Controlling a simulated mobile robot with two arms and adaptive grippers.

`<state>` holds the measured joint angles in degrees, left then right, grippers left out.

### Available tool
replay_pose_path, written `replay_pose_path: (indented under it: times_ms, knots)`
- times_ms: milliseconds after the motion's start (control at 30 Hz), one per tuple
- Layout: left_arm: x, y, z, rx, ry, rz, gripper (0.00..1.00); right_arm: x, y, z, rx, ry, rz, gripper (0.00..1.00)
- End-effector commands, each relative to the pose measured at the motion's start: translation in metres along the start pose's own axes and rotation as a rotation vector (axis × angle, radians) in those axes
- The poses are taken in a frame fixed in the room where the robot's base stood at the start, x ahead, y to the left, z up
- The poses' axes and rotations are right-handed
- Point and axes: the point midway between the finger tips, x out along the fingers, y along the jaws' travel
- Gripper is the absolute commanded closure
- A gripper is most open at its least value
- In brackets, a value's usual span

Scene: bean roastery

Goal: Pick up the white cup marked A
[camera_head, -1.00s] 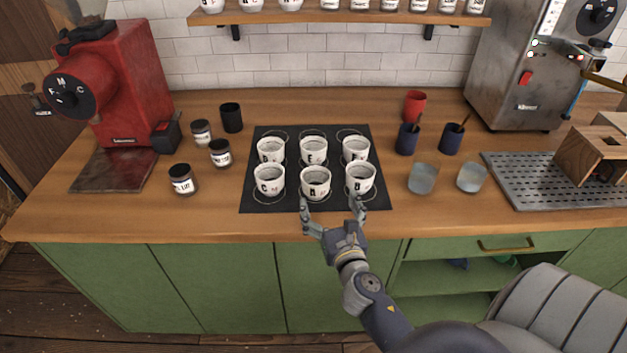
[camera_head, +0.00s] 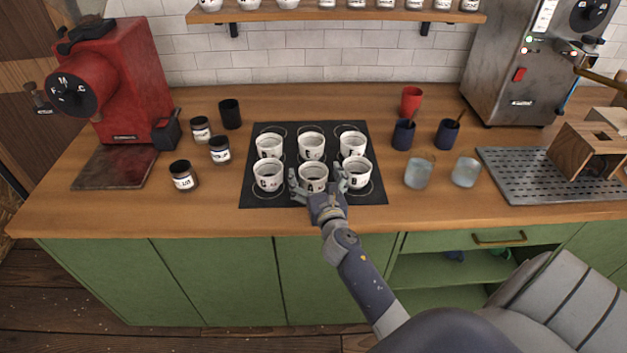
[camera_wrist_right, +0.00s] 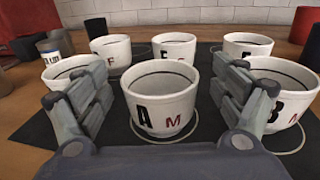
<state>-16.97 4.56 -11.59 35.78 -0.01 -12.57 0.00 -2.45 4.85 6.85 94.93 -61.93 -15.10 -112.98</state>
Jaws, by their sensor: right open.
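The white cup marked A (camera_head: 313,178) stands upright in the middle of the front row on the black mat (camera_head: 285,199). In the right wrist view the cup (camera_wrist_right: 160,98) shows a black A and a reddish M. My right gripper (camera_head: 318,180) is open, with one finger on each side of this cup. In the right wrist view the open fingers (camera_wrist_right: 165,100) flank the cup; whether they touch it I cannot tell. The cup marked B (camera_wrist_right: 277,95) is close beside the right finger. My left gripper is not in view.
The cup marked C (camera_head: 268,175) stands left of cup A, and a back row of cups, including one marked E (camera_head: 311,146), stands behind.

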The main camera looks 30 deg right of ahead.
Motion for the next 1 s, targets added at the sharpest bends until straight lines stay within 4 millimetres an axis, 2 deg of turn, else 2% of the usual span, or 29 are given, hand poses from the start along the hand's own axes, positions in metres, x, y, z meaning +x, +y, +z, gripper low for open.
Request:
replay_pose_path:
  times_ms: [67,100,300,333,733,867,1000]
  knots:
    - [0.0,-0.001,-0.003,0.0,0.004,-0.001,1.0,0.0,0.0,0.0,0.0,0.0,0.0,0.11]
    - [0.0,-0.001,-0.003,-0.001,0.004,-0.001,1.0,0.0,0.0,0.0,0.0,0.0,0.0,0.16]
    - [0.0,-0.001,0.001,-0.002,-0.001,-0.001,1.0,0.0,0.0,0.0,0.0,0.0,0.0,0.61]
    - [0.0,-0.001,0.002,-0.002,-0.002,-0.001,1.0,-0.001,0.0,0.0,0.0,0.0,0.0,0.66]
    - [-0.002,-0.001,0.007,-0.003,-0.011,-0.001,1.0,0.0,0.0,0.005,-0.002,-0.003,0.001,0.66]
    - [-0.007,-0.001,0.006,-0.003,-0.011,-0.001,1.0,-0.001,0.0,0.015,-0.002,-0.004,0.002,0.66]
    - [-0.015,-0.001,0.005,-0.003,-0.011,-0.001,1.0,-0.002,0.0,0.035,-0.005,-0.006,0.002,0.66]
